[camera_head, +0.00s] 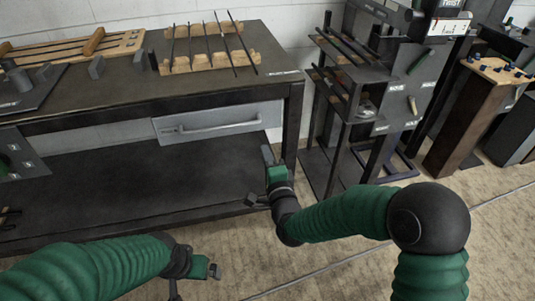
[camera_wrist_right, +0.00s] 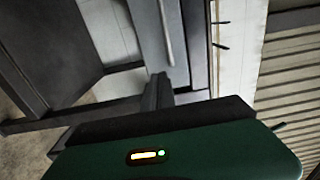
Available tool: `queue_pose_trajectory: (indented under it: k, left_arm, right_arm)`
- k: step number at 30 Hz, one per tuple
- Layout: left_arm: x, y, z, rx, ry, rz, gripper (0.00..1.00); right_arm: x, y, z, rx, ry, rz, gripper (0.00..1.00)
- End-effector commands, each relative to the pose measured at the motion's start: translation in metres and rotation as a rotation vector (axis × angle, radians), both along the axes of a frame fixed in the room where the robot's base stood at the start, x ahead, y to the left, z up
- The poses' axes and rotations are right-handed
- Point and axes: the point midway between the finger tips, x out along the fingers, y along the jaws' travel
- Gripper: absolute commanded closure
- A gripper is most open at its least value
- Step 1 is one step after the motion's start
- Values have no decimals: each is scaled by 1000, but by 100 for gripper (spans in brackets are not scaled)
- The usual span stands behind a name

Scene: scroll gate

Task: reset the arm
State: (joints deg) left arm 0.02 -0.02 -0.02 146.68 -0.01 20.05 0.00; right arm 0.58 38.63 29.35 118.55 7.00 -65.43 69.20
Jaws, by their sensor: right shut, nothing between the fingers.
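My right arm (camera_head: 340,214) reaches in from the right side of the head view and bends toward the workbench. Its gripper (camera_head: 268,168) is shut and empty, in front of the bench's right leg and below the drawer. In the right wrist view, the green gripper housing (camera_wrist_right: 200,150) fills the lower part, with a small lit indicator on it. My left arm (camera_head: 90,272) comes in at the lower left. Its gripper (camera_head: 212,269) hangs low over the floor, and its fingers are too small to read.
The dark workbench (camera_head: 130,85) carries a wooden rack (camera_head: 210,62) with several thin rods. Its drawer (camera_head: 218,122) appears closed. A dark metal stand (camera_head: 345,95) with shelves is to the right, and a wooden pedestal (camera_head: 460,130) stands beyond it. Carpet floor (camera_head: 300,270) is open in front.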

Motion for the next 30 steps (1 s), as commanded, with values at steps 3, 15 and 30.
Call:
queue_pose_trajectory:
  k: [3,15,30]
  left_arm:
    - [0,0,4,0,0,0,1]
    - [0,0,3,0,1,0,1]
    - [0,0,3,0,0,-1,1]
  right_arm:
    - [-10,-4,0,1,1,-1,100]
    - [-52,-57,-59,-613,225,131,100]
    - [-292,-228,-133,-1413,828,825,100]
